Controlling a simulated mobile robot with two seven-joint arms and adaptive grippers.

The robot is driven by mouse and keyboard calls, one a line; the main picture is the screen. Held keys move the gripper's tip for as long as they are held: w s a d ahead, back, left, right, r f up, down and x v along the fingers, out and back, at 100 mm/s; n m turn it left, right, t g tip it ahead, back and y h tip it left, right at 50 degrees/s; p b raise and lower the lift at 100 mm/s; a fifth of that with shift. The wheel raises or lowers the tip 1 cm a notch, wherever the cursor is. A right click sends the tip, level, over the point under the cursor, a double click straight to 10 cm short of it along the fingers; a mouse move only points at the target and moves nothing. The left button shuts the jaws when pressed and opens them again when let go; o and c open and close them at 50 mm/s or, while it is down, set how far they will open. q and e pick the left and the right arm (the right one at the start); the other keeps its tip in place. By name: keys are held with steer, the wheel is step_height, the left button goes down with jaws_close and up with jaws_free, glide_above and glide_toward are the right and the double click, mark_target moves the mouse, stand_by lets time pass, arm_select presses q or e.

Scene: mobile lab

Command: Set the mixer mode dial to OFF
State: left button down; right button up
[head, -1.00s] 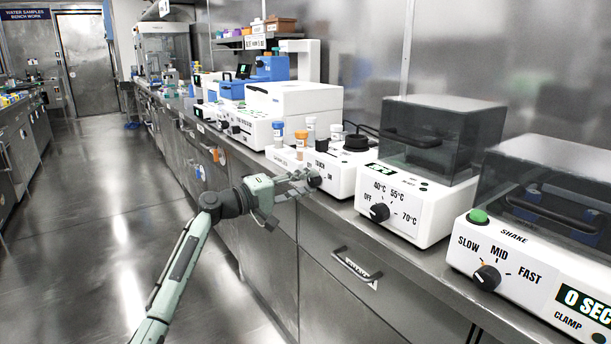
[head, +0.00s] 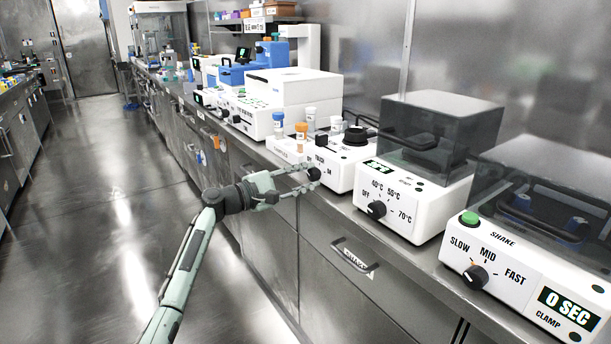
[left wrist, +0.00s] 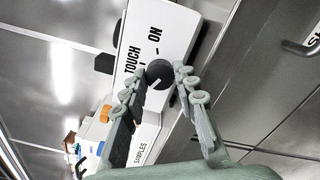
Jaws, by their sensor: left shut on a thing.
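The mixer (head: 345,178) is a white box with a round black top, on the bench in the middle of the head view. Its black mode dial (head: 314,174) is on the front face. My left gripper (head: 307,175) is shut on the dial from the front. In the left wrist view the dial (left wrist: 159,73) sits between the two fingertips (left wrist: 160,72), with the TOUCH and ON labels beside it. The OFF label is not visible, and I cannot tell surely which label the dial's pale mark faces. My right gripper is not in view.
To the right stand a heater box (head: 392,213) with a temperature dial and a shaker (head: 505,275) with a speed dial. Small capped vials (head: 301,134) stand left of the mixer. Steel drawers lie below the bench edge; the aisle floor (head: 110,220) is clear.

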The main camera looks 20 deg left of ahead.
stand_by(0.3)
arm_select(q)
steer(key=c, duration=1.2)
jaws_free()
steer(key=shift+a, duration=0.1)
steer(key=v, duration=1.2)
